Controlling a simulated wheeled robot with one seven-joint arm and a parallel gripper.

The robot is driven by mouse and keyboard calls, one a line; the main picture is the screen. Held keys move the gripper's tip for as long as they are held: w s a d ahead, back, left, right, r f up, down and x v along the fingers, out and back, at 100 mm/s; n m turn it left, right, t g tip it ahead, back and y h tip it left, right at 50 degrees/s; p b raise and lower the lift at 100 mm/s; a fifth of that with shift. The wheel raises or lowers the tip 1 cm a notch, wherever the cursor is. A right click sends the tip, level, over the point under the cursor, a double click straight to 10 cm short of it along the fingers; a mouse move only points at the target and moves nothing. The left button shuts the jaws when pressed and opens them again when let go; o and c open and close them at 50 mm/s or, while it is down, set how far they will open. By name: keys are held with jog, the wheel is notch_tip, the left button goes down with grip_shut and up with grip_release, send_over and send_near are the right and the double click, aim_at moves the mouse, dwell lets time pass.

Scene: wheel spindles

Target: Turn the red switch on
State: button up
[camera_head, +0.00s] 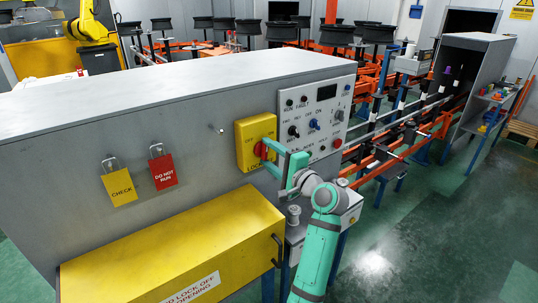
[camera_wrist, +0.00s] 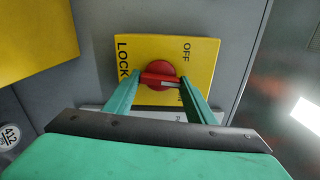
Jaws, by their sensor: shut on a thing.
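The red switch (camera_head: 261,150) is a rotary knob on a yellow plate (camera_head: 243,131) fixed to the grey cabinet's front. In the wrist view the red switch (camera_wrist: 159,82) shows a round body with a raised bar across it, and the yellow plate (camera_wrist: 203,58) carries the words "LOCK" and "OFF"; other lettering is partly hidden by a finger. My gripper (camera_head: 272,154) reaches the switch from the right. In the wrist view my gripper (camera_wrist: 160,80) has its two green fingers on either end of the bar, shut on it.
A control panel (camera_head: 318,118) with knobs and a small screen is right of the plate. A yellow tag (camera_head: 119,187) and a red "DO NOT RUN" tag (camera_head: 163,170) hang to the left. A yellow box (camera_head: 172,255) juts out below. Green floor (camera_head: 430,230) is clear at right.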

jog(key=m, duration=0.3)
jog(key=shift+m, duration=2.3)
jog(key=o, duration=1)
jog(key=shift+o, duration=0.2)
jog(key=v, duration=1)
jog(key=shift+s+d, duration=0.15)
jog(key=shift+s, duration=0.2)
